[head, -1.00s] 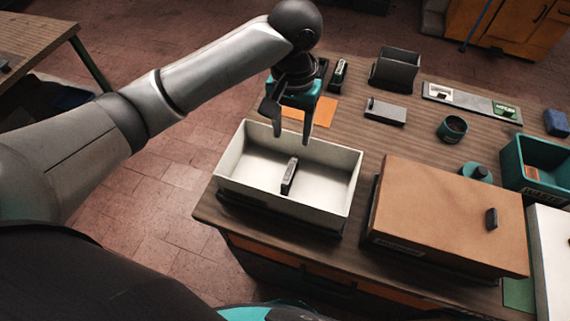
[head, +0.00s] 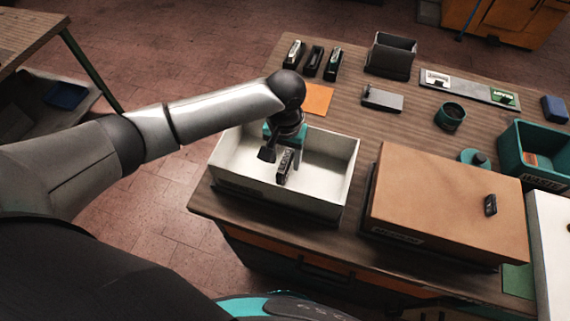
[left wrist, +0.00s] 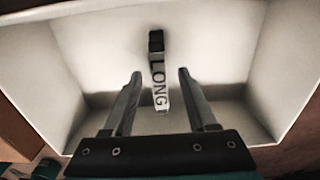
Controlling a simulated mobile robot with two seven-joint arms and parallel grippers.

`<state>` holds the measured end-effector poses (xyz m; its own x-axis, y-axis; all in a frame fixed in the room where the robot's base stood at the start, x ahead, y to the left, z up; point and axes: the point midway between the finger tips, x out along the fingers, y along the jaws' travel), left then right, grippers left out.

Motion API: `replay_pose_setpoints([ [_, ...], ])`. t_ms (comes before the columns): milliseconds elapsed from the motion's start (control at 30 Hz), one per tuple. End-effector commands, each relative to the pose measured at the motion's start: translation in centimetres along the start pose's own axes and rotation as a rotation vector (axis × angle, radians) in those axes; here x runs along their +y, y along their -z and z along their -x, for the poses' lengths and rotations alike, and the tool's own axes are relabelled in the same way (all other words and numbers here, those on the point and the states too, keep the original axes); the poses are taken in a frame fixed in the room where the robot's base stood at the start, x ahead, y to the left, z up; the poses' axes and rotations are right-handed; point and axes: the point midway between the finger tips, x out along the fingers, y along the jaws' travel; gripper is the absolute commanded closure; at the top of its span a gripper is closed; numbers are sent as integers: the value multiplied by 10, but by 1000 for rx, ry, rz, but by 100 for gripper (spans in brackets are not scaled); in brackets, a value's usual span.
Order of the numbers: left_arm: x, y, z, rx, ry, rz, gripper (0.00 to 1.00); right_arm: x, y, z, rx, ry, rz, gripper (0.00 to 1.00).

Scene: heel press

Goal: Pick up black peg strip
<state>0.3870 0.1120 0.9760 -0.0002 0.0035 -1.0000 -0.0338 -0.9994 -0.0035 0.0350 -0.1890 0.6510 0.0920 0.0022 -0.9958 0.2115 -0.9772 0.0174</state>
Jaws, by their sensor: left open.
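A dark peg strip (head: 284,166) stands or lies in the white bin, near its middle. In the left wrist view the strip (left wrist: 157,62) has a black end and a pale face marked LONG. My left gripper (head: 279,153) is down inside the bin at the strip, open. In the wrist view the open left gripper (left wrist: 158,75) has one finger on each side of the strip, with a gap on both sides. The head view hides part of the strip behind the gripper. My right gripper is not in view.
The white bin (head: 234,178) has walls around the gripper. A brown lidded box (head: 437,200) stands to its right. Several strips (head: 313,60) stand at the back left behind an orange mat (head: 317,98). A grey block (head: 382,98) and round cup (head: 450,116) are farther right.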

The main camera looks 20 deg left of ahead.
Motion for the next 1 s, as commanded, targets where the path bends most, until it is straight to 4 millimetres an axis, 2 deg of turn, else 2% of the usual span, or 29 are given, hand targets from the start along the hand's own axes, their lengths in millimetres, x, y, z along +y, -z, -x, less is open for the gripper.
replay_pose_setpoints([
  [100, 0, 0, -9, 1, 0, 0, 43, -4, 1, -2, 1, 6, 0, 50],
  [333, 0, 0, -9, 1, 0, -1, 43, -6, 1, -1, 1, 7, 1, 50],
  [833, 0, 0, -9, 1, 0, -1, 99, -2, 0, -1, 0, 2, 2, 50],
  [1000, 0, 0, -9, 1, 0, -1, 100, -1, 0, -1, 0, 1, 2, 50],
])
